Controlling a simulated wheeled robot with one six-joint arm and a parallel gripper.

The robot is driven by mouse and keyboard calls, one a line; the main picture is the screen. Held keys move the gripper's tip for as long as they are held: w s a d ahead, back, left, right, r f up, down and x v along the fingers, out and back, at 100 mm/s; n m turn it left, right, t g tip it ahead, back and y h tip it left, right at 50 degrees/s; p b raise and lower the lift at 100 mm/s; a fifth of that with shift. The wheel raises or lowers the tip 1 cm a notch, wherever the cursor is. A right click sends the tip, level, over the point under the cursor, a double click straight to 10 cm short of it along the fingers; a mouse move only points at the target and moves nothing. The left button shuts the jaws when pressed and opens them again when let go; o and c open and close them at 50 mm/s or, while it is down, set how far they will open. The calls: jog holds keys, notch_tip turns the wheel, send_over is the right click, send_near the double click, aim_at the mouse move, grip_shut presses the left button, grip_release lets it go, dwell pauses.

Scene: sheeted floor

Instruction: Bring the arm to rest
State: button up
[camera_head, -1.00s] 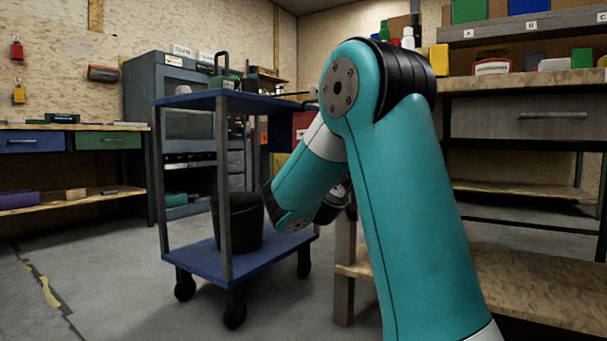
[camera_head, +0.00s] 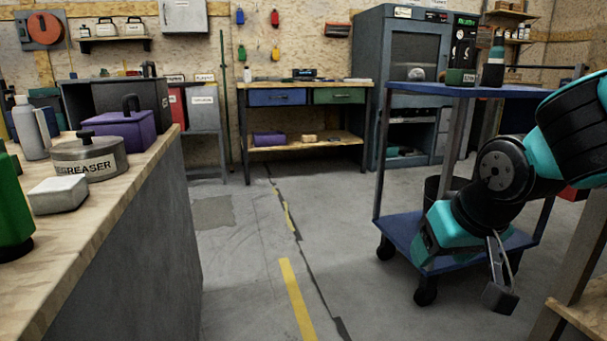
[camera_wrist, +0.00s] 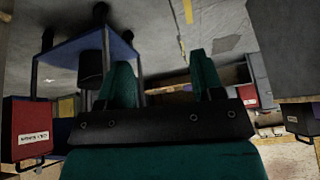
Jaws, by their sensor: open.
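My arm reaches in from the right edge in the head view, bent, with its wrist in front of the blue cart (camera_head: 405,228). My gripper (camera_head: 500,290) hangs low at the front right of the cart, its grey finger pointing down. In the wrist view my gripper (camera_wrist: 165,85) shows two teal fingers standing apart with nothing between them. Whether the arm touches the cart cannot be told. The cart also shows upside down in the wrist view (camera_wrist: 75,55).
A workbench (camera_head: 120,190) on the left carries a pot (camera_head: 90,160), a purple box (camera_head: 125,128) and a white block (camera_head: 58,194). The floor between it and the cart is open, with a yellow line (camera_head: 297,300). A black bucket (camera_head: 433,190) stands on the cart's lower shelf.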

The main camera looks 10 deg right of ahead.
jog(key=s+a+r+n+g+y+p, duration=0.2)
jog(key=s+a+r+n+g+p, duration=0.15)
jog(key=s+a+r, duration=0.35)
jog(key=s+a+r+n+g+y+p, duration=0.25)
jog(key=s+a+n+p, duration=0.2)
jog(key=s, duration=0.35)
notch_tip(320, 180, up, 36)
jog(key=p, duration=3.5)
jog(key=shift+w+d+m+t+h, duration=0.15)
jog(key=shift+w+m+t+h, duration=0.15)
jog(key=shift+w+m+h, duration=0.1)
